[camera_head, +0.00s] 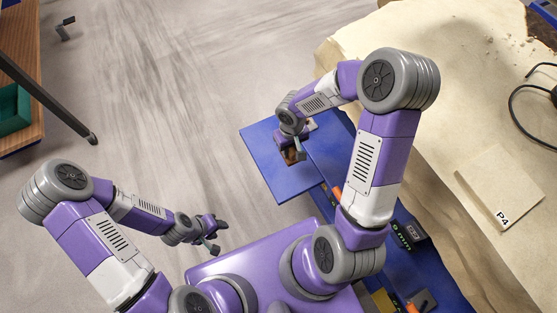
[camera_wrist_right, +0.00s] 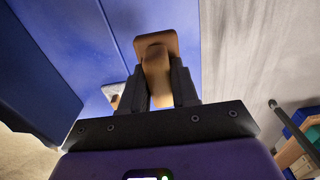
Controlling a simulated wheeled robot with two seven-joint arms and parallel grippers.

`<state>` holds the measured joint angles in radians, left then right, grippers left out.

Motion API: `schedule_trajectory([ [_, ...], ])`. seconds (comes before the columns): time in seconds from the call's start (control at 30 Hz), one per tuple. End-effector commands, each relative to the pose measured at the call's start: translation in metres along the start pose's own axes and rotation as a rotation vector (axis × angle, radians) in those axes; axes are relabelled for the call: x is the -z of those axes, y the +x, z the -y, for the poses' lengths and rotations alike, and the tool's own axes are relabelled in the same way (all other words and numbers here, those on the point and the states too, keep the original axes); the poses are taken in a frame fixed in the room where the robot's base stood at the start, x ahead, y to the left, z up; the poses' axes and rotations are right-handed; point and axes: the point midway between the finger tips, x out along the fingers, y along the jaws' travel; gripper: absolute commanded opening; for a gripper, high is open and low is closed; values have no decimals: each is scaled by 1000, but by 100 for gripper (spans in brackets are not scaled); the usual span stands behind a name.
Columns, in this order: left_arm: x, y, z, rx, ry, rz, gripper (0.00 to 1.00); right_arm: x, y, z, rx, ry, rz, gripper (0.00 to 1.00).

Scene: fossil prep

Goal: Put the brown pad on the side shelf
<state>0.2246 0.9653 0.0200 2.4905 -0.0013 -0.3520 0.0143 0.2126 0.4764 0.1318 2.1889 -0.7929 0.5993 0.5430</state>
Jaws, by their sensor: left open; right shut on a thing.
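The brown pad (camera_wrist_right: 157,60) is held between the two dark fingers of my right gripper (camera_wrist_right: 160,88), its flat end sticking out past the fingertips. In the head view the pad (camera_head: 290,156) shows as a small brown patch under my right gripper (camera_head: 293,149), over the blue side shelf (camera_head: 268,178). The shelf's blue surface (camera_wrist_right: 145,15) also lies behind the pad in the wrist view. Whether the pad touches the shelf I cannot tell. My left gripper (camera_head: 216,236) is open and empty, low over the floor at the left.
A sand-coloured bench top (camera_head: 450,120) with a P4 block (camera_head: 495,188) is at the right. Blue trays with tools (camera_head: 415,240) lie along its near edge. A wooden table with a green bin (camera_head: 14,110) stands at far left. Open floor lies between.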

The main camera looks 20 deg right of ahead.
Motion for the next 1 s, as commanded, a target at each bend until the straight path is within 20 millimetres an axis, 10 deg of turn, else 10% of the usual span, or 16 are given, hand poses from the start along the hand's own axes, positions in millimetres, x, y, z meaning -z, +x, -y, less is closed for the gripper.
schedule_trajectory([
  [1.0, 4, 78, 29, 0, 0, -1, 44, -10, 147, -11, 6, -28, -2, 0],
])
